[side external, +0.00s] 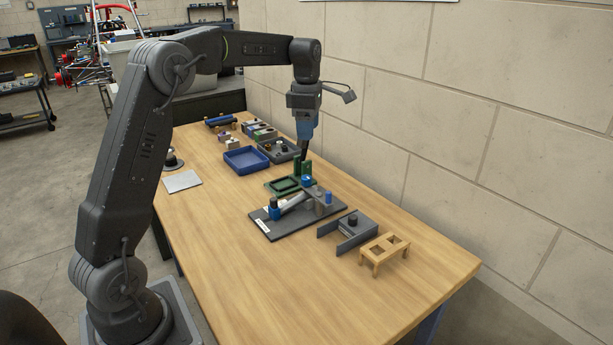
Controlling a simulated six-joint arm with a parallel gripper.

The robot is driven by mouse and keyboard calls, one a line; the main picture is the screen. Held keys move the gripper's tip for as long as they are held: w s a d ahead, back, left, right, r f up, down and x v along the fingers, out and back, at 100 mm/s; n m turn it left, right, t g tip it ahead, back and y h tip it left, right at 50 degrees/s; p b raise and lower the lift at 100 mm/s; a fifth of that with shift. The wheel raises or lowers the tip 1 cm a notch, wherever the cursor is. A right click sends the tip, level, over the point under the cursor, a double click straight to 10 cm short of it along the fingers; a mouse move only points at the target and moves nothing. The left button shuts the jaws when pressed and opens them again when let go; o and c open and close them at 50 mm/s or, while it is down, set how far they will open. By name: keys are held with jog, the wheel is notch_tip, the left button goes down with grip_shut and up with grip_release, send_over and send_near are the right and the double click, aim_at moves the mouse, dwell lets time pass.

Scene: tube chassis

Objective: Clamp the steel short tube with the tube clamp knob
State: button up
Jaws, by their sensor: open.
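A dark grey fixture board (268,226) lies on the wooden table. A short pale steel tube (293,203) lies at a slant on it. My gripper (304,156) points down above the green block behind the board, apart from the tube. It appears empty; its fingertips are small and dark, and contact with the green block cannot be judged.
A green tray (276,187) and upright green block (299,168) stand behind the board. A blue tray (246,160) and grey bin (279,150) are farther back. A grey bracket (346,231) and wooden stand (384,250) are at right. The table's front is clear; a wall runs along the right.

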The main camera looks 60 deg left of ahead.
aim_at(306, 177)
jog(key=a+f+n, duration=0.1)
jog(key=f, duration=0.4)
jog(key=w+a+f, duration=0.1)
jog(key=f, duration=0.4)
jog(key=f+n, duration=0.1)
jog(key=f, duration=0.5)
jog(key=shift+w+a+n, duration=0.25)
jog(key=shift+a+n, duration=0.05)
jog(key=shift+a, duration=0.1)
jog(key=shift+c, duration=0.4)
jog(key=c, duration=0.8)
jog(key=shift+c, duration=0.2)
